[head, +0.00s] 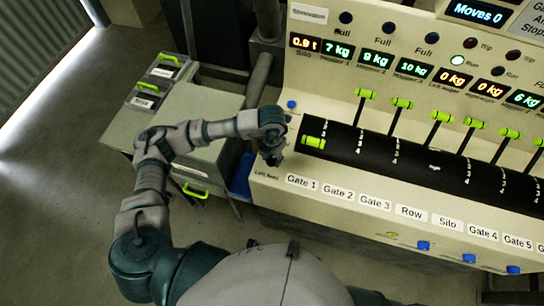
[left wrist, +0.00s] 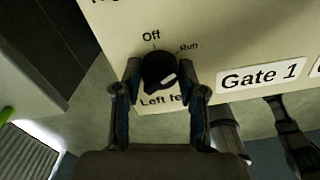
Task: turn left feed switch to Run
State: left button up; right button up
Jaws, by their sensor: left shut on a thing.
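The left feed switch (left wrist: 158,70) is a round black knob with a white mark on its lower right side in the left wrist view. The Off label (left wrist: 151,36) is above the knob and the Run label (left wrist: 188,46) is at its upper right. I cannot tell which label the knob is set to. My left gripper (left wrist: 160,82) is shut on the knob, one finger on each side. In the head view my left gripper (head: 272,152) is at the panel's left end and hides the knob. My right gripper is not in view.
The cream control panel (head: 330,200) has a Gate 1 label (left wrist: 261,76) right of the knob. A row of green-handled levers (head: 401,103) runs to the right. A grey cabinet (head: 200,120) with green handles stands left of the panel. Open floor (head: 60,200) lies further left.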

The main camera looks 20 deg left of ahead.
aim_at(272, 157)
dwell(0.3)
pick_arm(q)
jog(key=o, duration=1.1)
jog(key=shift+o, duration=0.2)
notch_tip(272, 157, up, 12)
jog(key=shift+f, duration=0.1)
